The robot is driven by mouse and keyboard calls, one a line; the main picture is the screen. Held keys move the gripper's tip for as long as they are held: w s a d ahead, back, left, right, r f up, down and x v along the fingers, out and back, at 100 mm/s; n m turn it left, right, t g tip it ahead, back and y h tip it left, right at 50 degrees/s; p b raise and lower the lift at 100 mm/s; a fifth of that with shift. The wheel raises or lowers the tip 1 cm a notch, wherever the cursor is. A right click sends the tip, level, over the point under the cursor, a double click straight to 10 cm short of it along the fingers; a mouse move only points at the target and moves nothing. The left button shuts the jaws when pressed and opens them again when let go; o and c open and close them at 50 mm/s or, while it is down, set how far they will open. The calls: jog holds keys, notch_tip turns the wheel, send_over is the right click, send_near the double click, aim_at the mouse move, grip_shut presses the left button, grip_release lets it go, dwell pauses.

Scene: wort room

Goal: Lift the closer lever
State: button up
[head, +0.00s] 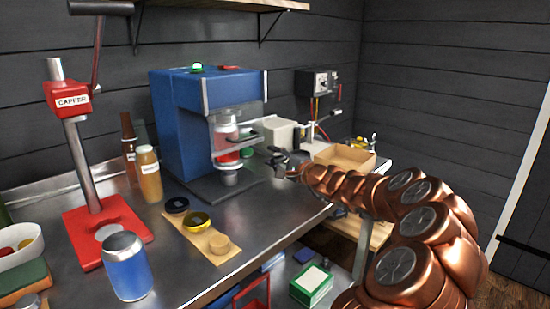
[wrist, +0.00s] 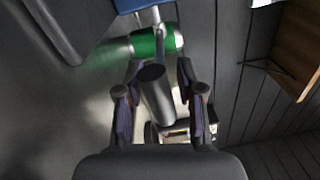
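The blue machine (head: 178,125), which seems to be the closer, stands on the metal bench with a red-and-silver can (head: 228,145) in its front. My gripper (head: 280,158) is just right of its front, low over the bench edge. In the wrist view, my gripper (wrist: 158,70) has its fingers apart. A dark grey cylinder (wrist: 158,98), probably the lever's grip, lies between them, with gaps seen on both sides. A green cylinder (wrist: 150,42) with a pale end lies beyond the fingertips. The lever's arm is hard to make out.
A red capper press (head: 95,215), bottles (head: 149,175), a blue can (head: 126,268) and a wooden strip with rings (head: 205,238) occupy the bench. A cardboard box (head: 345,157) is on the right behind my arm. A shelf (head: 235,5) hangs above.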

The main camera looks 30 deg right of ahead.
jog(key=shift+c, duration=0.2)
grip_shut()
dwell(0.6)
